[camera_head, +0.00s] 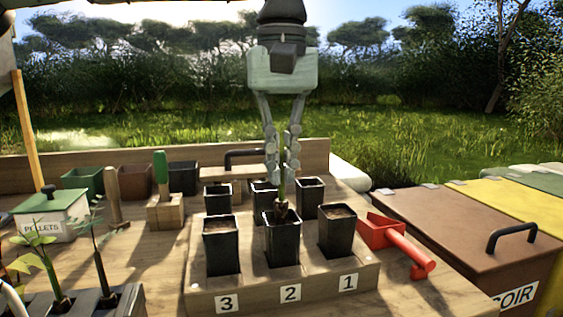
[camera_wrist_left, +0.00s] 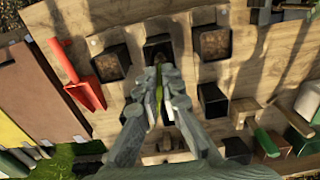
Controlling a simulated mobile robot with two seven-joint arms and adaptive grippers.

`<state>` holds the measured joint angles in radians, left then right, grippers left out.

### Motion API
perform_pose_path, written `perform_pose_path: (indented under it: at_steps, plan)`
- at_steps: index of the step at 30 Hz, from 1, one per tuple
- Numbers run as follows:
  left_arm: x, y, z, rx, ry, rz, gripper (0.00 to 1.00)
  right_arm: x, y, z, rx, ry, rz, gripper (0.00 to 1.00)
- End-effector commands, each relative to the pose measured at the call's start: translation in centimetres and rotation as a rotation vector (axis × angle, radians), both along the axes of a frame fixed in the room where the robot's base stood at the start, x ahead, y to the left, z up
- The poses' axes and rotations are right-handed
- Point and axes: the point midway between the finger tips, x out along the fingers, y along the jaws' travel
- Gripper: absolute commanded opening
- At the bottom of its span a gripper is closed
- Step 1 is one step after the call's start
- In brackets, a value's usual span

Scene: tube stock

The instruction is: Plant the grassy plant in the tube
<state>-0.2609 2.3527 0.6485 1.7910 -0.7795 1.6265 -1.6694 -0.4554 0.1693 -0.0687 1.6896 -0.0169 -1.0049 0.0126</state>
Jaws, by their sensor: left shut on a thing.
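My left gripper (camera_head: 282,172) points down over the front middle tube and is shut on the grassy plant (camera_head: 281,191). The plant's thin green stem shows between the fingers, with a brown root plug below. The plug is at the mouth of the black square tube (camera_head: 282,243) behind label 2; I cannot tell how deep it sits. In the left wrist view the green leaves (camera_wrist_left: 159,92) lie between the fingers (camera_wrist_left: 160,80), and the tube's dark mouth (camera_wrist_left: 157,40) is just beyond. My right gripper is not in view.
Soil-filled tubes stand either side, at label 3 (camera_head: 221,248) and label 1 (camera_head: 337,233); more tubes stand behind. A red scoop (camera_head: 398,240) lies right of the wooden rack (camera_head: 258,299). Other seedlings (camera_head: 99,262) and a pellets box (camera_head: 50,214) are at left.

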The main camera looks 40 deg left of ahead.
Motion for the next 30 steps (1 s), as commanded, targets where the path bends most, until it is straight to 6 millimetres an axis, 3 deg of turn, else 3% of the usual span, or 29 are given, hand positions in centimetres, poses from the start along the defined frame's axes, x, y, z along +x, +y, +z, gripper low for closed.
perform_pose_path:
  at_steps: [30]
  plan:
    - [-0.11, -0.14, -0.45, 0.0, 0.0, 0.0, 0.0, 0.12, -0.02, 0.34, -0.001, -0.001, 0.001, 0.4]
